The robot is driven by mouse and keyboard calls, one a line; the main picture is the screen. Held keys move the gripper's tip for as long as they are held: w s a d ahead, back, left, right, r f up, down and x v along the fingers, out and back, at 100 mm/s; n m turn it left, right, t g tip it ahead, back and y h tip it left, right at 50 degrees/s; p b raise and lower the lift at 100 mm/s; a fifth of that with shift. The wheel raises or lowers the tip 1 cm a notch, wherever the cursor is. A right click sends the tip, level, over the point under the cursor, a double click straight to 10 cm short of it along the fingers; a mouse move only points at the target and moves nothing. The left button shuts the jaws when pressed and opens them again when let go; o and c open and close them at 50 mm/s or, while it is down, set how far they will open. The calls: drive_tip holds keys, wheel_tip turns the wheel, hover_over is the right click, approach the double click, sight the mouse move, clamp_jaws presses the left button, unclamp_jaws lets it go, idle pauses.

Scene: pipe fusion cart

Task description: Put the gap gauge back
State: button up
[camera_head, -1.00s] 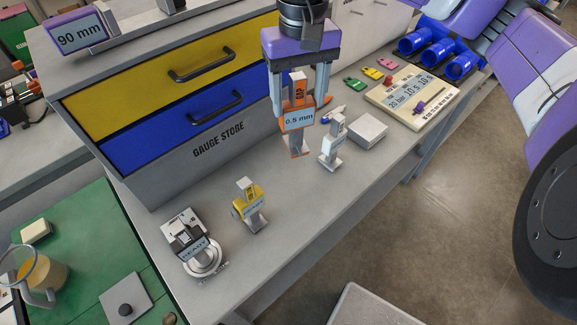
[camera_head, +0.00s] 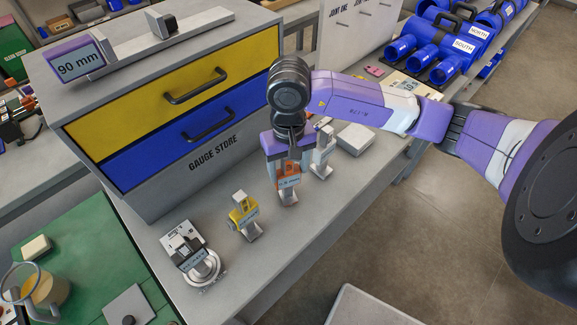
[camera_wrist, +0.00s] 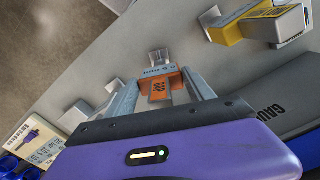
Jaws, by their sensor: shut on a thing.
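The orange gap gauge (camera_head: 288,194), marked 0.5 mm in the earlier picture, is upright between the fingers of my gripper (camera_head: 286,172). Its base is at or just above the grey bench top; I cannot tell if it touches. In the wrist view the orange gauge (camera_wrist: 160,86) shows between the two fingers of my gripper (camera_wrist: 163,92). A yellow gauge (camera_head: 243,214) stands on the bench to its left, and a white gauge (camera_head: 322,158) stands to its right. My wrist hides the orange gauge's upper part.
A gauge store cabinet (camera_head: 150,165) with shut yellow and blue drawers stands behind. A dial device marked READY (camera_head: 192,257) sits at the bench's left end. A pale box (camera_head: 356,139) lies right of the white gauge. The bench front strip is clear.

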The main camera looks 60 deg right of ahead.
drive_tip(key=shift+f, duration=0.25)
drive_tip(key=shift+f+b, duration=0.2)
drive_tip(key=shift+b, duration=0.15)
drive_tip(key=o, duration=1.2)
drive_tip(key=shift+r, duration=0.1)
drive_tip(key=shift+o, duration=0.2)
drive_tip(key=shift+r, duration=0.1)
